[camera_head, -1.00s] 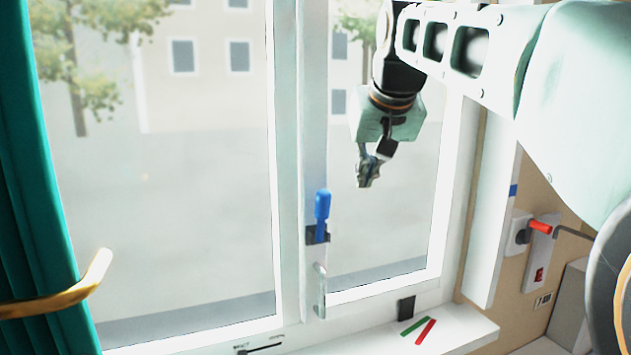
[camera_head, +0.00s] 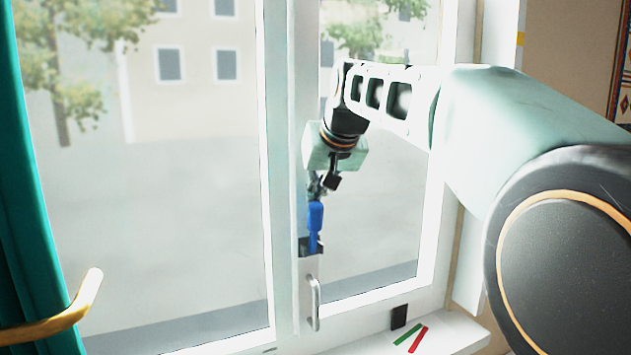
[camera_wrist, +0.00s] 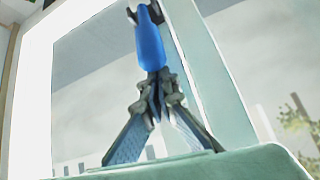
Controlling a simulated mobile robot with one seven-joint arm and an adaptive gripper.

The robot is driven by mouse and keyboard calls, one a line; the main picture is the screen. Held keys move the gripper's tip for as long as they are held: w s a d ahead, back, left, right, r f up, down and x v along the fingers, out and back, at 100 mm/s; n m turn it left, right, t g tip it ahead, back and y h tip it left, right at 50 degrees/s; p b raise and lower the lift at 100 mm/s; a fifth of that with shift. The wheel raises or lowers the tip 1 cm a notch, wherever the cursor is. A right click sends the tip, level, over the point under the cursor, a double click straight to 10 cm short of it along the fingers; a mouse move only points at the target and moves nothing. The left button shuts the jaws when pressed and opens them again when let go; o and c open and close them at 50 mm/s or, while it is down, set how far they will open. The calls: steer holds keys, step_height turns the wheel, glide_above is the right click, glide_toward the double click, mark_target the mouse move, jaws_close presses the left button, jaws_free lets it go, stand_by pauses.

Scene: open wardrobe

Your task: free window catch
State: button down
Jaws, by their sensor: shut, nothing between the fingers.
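The window catch is a blue handle (camera_head: 315,222) on a dark base (camera_head: 304,246), fixed to the window's middle post. The handle points up. My gripper (camera_head: 317,192) is shut and empty, with its fingertips at the top end of the handle in the head view. In the wrist view the blue handle (camera_wrist: 149,45) lies just beyond the shut fingertips (camera_wrist: 155,95), in line with them. I cannot tell whether they touch it. The dark base is partly visible at the top of the wrist view.
A metal pull handle (camera_head: 313,303) sits below the catch on the same post. A teal curtain (camera_head: 25,200) with a brass holdback (camera_head: 60,320) is at the left. Green and red strips (camera_head: 412,338) lie on the sill (camera_head: 455,335).

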steer(key=shift+w+f, duration=0.15)
steer(key=shift+f+b, duration=0.1)
steer(key=shift+b, duration=0.25)
